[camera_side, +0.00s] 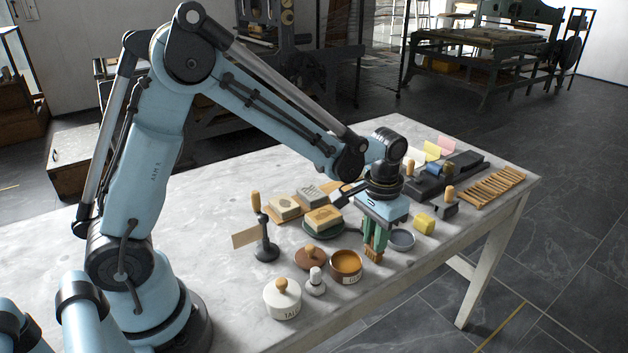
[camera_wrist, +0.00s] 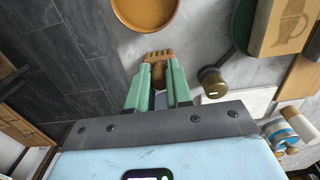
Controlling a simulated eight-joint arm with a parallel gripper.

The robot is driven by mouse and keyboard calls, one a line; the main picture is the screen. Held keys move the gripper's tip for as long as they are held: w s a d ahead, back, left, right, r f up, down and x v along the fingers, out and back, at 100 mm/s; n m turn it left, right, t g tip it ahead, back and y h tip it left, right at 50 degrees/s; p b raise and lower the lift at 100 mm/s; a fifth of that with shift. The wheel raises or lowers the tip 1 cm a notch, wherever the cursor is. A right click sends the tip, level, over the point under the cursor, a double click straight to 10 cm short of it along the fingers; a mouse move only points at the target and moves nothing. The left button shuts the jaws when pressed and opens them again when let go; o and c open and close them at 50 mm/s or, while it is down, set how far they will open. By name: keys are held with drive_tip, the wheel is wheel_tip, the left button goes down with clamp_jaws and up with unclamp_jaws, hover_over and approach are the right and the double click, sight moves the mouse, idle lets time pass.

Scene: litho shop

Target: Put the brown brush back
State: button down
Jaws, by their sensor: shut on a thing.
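The brown brush (camera_side: 374,256) hangs below my gripper (camera_side: 375,241) in the side view. The green fingers are shut on it, and only its lower end shows beneath them. In the wrist view its brown toothed end (camera_wrist: 158,56) shows between the tips of my gripper (camera_wrist: 157,72), near the rim of a brown pot of ochre contents (camera_wrist: 145,12). That pot (camera_side: 346,266) stands just left of the brush in the side view. I cannot tell whether the brush touches the table. No holder for the brush is clearly recognisable.
A grey dish (camera_side: 401,240) and a yellow block (camera_side: 424,223) lie right of my gripper. A white lidded jar (camera_side: 282,299), white-handled piece (camera_side: 316,284) and brown lid (camera_side: 310,257) stand left. A slatted wooden rack (camera_side: 492,187) lies far right. Bare table (camera_side: 190,215) spreads left.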

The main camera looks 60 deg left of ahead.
drive_tip(key=c, duration=1)
unclamp_jaws()
drive_tip(key=shift+f, duration=0.1)
drive_tip(key=shift+c, duration=0.2)
wheel_tip(320, 180, up, 12)
drive_tip(key=s+a+f+t, duration=0.1)
drive_tip(key=s+a+t, duration=0.3)
drive_tip(key=s+t, duration=0.3)
drive_tip(key=shift+s, duration=2.55)
drive_tip(key=shift+a, duration=0.1)
